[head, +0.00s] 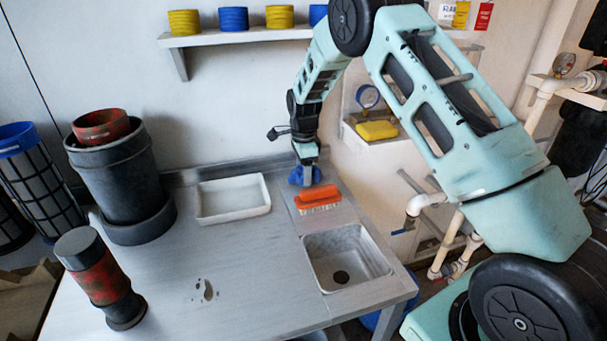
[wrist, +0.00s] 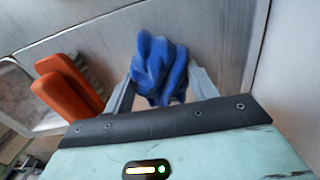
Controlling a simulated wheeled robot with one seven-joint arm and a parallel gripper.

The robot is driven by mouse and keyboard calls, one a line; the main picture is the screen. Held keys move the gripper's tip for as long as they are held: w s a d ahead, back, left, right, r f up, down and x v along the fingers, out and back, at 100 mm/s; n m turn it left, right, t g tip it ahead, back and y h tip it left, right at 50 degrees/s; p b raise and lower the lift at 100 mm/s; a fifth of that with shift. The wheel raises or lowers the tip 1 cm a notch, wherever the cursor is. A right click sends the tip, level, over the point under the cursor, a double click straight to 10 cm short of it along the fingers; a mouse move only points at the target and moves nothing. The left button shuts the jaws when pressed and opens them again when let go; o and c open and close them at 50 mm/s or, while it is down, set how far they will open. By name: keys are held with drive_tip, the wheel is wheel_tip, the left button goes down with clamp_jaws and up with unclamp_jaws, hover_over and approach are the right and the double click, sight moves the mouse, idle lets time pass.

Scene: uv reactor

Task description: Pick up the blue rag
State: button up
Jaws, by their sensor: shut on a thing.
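The blue rag (wrist: 158,68) is a crumpled bundle between the two fingers of my gripper (wrist: 163,92) in the wrist view. My gripper is shut on it. In the head view the rag (head: 297,176) shows at the tip of my gripper (head: 306,170), at the back of the bench beside the orange brush. I cannot tell whether the rag still touches the bench top.
An orange brush (head: 318,195) lies just in front of the rag, and it also shows in the wrist view (wrist: 68,88). A sink (head: 346,262) is in front of it. A white tray (head: 233,198) stands to the left.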

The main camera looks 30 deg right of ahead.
wheel_tip(320, 180, up, 6)
drive_tip(key=shift+r, duration=0.1)
drive_tip(key=s+a+b, duration=0.1)
drive_tip(key=s+a, duration=0.1)
drive_tip(key=s, duration=0.7)
drive_tip(key=s+a+b, duration=0.1)
drive_tip(key=s+a, duration=0.1)
drive_tip(key=s, duration=0.8)
drive_tip(key=shift+o, duration=0.5)
